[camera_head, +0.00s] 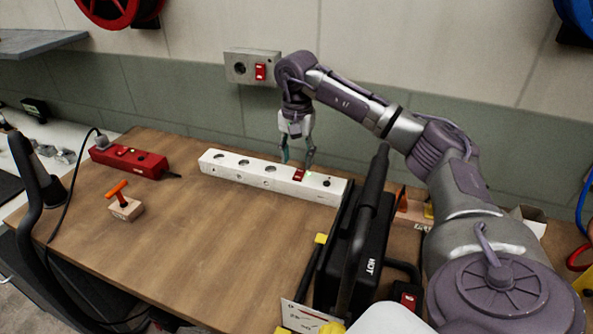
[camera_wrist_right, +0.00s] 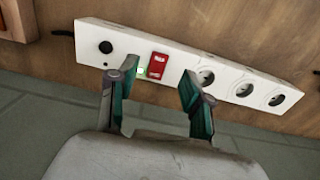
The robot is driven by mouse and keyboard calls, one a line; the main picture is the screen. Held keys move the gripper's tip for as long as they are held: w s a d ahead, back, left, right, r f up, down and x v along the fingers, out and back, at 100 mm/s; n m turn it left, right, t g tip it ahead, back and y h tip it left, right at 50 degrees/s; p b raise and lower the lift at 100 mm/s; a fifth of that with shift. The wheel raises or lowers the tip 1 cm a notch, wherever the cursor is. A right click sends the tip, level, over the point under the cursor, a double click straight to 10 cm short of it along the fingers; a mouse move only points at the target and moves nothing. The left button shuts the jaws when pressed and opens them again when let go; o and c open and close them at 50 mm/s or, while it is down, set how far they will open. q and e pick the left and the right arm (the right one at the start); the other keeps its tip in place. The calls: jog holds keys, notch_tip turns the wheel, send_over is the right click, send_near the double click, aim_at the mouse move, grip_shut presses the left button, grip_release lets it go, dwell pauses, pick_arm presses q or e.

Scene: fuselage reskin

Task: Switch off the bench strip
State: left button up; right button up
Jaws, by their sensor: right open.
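The bench strip (camera_head: 245,171) is a long white power strip lying on the wooden bench, with several round sockets and a red rocker switch (camera_head: 299,175) towards its right end. In the right wrist view the strip (camera_wrist_right: 215,77) crosses the upper half, with the red switch (camera_wrist_right: 157,66) and a small lit light beside it. My right gripper (camera_head: 298,163) is open and empty just above and behind the strip, close to the switch. In the wrist view its two fingertips (camera_wrist_right: 158,82) stand on either side of and below the switch. My left gripper is not in view.
A red power strip (camera_head: 129,161) with a plugged-in cable lies at the left. An orange-handled tool on a wooden block (camera_head: 125,208) stands in front of it. A black device marked HOT (camera_head: 350,250) stands right of the strip. A wall outlet (camera_head: 252,67) has another red switch. The bench middle is clear.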

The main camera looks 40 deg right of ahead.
aim_at(297, 177)
notch_tip(297, 177, down, 4)
jog(key=shift+s+r, duration=0.1)
jog(key=shift+f, duration=0.35)
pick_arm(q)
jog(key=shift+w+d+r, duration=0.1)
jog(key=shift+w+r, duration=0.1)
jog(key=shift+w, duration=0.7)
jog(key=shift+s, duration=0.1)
